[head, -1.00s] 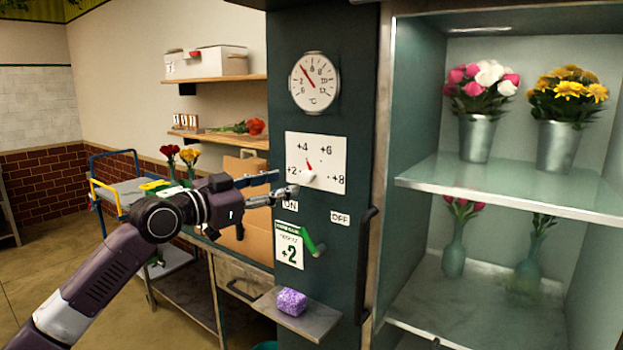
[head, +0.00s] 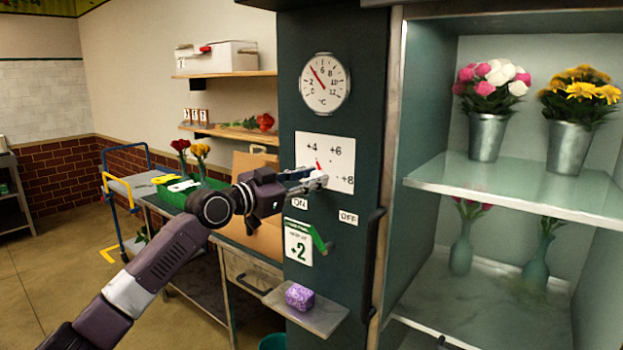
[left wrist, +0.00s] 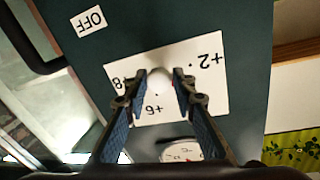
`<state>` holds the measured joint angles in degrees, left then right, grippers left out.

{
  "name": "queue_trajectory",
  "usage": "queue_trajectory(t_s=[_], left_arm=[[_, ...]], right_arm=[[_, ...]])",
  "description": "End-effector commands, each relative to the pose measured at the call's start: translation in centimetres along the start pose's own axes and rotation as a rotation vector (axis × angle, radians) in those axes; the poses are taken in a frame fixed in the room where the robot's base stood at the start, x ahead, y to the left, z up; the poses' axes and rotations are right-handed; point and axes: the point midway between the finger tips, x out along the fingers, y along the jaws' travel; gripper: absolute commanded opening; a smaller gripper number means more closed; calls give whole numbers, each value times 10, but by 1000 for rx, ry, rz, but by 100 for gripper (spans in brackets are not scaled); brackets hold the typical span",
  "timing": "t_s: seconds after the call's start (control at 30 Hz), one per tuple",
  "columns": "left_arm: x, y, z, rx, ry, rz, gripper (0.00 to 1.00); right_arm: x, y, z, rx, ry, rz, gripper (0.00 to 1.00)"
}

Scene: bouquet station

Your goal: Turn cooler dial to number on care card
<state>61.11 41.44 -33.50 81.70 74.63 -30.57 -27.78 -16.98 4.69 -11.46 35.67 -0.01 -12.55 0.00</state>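The cooler dial is a white plate (head: 341,150) with numbers and a pale knob (left wrist: 159,78), on the dark green cooler panel. A red pointer (head: 319,164) shows just above my left gripper, pointing roughly up, toward the +4 side. My left gripper (head: 318,180) is at the knob and hides the knob and the +2 mark in the head view. In the left wrist view its two fingers (left wrist: 159,92) are apart on either side of the knob; contact is unclear. The care card (head: 298,243) below reads +2. My right gripper is not in view.
A green lever (head: 320,240) and ON and OFF labels (head: 348,217) sit below the dial. A purple block (head: 299,296) rests on a small shelf (head: 325,318). A dark handle (head: 371,250) and glass-shelved cooler with flowers (head: 486,100) stand to the right.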

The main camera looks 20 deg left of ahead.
Motion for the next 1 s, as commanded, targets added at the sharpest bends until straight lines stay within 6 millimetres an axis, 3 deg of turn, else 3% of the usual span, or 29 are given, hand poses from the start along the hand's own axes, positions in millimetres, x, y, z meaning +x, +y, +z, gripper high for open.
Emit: queue_trajectory(t_s=[0.2, 0.57, 1.0], left_arm=[[0, 0, 0, 0, 0, 0, 0], [0, 0, 0, -59, 10, -2, 0], [0, 0, -1, -401, 62, -15, 0]], right_arm=[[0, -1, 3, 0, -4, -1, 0], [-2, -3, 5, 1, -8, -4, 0], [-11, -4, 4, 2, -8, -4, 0]])
